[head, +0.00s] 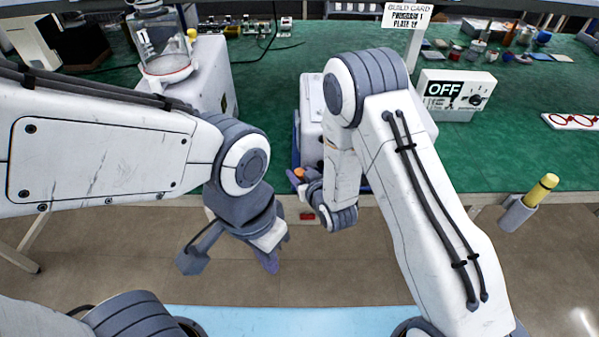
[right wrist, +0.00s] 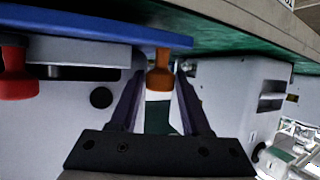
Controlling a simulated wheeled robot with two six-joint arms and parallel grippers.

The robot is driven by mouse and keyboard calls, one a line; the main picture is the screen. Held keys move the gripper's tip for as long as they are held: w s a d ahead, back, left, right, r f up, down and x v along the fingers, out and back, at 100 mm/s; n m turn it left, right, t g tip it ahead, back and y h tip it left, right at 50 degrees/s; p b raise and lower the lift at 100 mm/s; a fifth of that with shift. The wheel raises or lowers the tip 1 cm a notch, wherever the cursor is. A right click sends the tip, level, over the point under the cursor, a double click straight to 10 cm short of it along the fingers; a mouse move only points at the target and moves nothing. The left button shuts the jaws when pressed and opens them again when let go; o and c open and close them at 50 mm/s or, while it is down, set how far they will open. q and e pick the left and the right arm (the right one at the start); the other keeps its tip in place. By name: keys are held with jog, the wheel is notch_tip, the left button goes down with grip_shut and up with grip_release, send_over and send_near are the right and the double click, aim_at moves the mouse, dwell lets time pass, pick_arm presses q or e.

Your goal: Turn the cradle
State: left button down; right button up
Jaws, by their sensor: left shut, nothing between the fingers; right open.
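A pale unit with a blue base (head: 296,150), which looks like the cradle, stands at the front edge of the green bench, largely hidden behind my right arm. Its blue plate (right wrist: 90,24) spans the top of the right wrist view. An orange knob (right wrist: 159,72) hangs under this plate, and a red knob (right wrist: 14,75) is to its left. My right gripper (right wrist: 158,88) is open with its fingers on either side of the orange knob; contact cannot be told. My left gripper (head: 270,262) is shut and empty, in front of the bench over the floor.
A clear canister (head: 165,50) on a white machine stands at the back left. A white box with an OFF sign (head: 455,92) and a guild card sign (head: 407,16) are at the right. A yellow-topped holder (head: 528,203) is at the right front edge. Small items crowd the back right.

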jog(key=shift+c, duration=0.4)
grip_shut()
dwell(0.9)
